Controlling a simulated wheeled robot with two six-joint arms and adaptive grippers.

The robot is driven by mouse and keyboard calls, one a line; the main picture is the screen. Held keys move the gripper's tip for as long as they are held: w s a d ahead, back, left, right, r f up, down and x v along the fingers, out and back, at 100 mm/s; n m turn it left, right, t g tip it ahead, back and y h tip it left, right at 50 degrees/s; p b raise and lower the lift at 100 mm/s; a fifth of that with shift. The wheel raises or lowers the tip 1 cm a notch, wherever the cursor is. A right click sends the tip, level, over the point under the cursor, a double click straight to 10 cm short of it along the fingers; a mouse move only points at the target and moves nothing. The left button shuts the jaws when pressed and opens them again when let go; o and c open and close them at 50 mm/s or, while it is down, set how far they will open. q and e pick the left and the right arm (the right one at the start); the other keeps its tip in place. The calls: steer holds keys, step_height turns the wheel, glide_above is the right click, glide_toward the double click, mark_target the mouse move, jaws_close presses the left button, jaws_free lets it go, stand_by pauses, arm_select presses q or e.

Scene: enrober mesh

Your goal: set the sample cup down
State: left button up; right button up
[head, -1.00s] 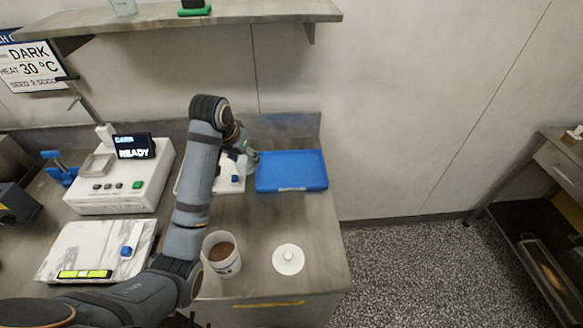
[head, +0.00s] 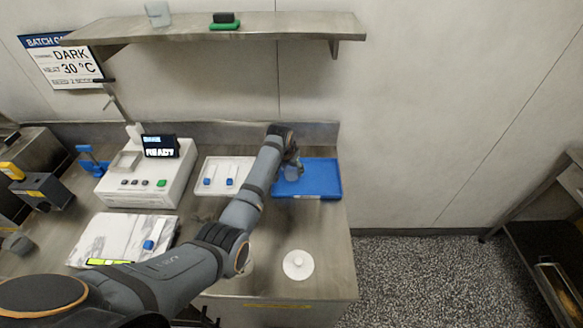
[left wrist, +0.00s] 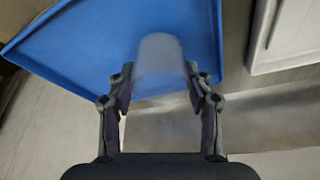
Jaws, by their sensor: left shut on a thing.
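The sample cup (left wrist: 159,66) is a translucent, whitish cup between the two fingers of my left gripper (left wrist: 160,88) in the left wrist view. My left gripper is shut on it. In the head view the left gripper (head: 292,167) is over the left part of the blue tray (head: 322,181), and the cup (head: 291,174) shows faintly under it. I cannot tell whether the cup touches the tray floor. The blue tray lies at the back right of the steel bench and also fills the upper part of the left wrist view (left wrist: 60,45). My right gripper is not in view.
A white tray (head: 222,187) with two blue-ended tools lies left of the blue tray. A white machine (head: 150,183) reading READY stands further left. A round white lid (head: 298,264) lies at the front. A shelf (head: 290,27) overhangs the back.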

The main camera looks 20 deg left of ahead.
arm_select(q)
steer(key=shift+f, duration=0.25)
steer(key=shift+a+f, duration=0.1)
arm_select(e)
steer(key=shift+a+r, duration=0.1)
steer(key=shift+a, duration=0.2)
arm_select(q)
steer(key=shift+f, duration=0.15)
steer(key=o, duration=1.1)
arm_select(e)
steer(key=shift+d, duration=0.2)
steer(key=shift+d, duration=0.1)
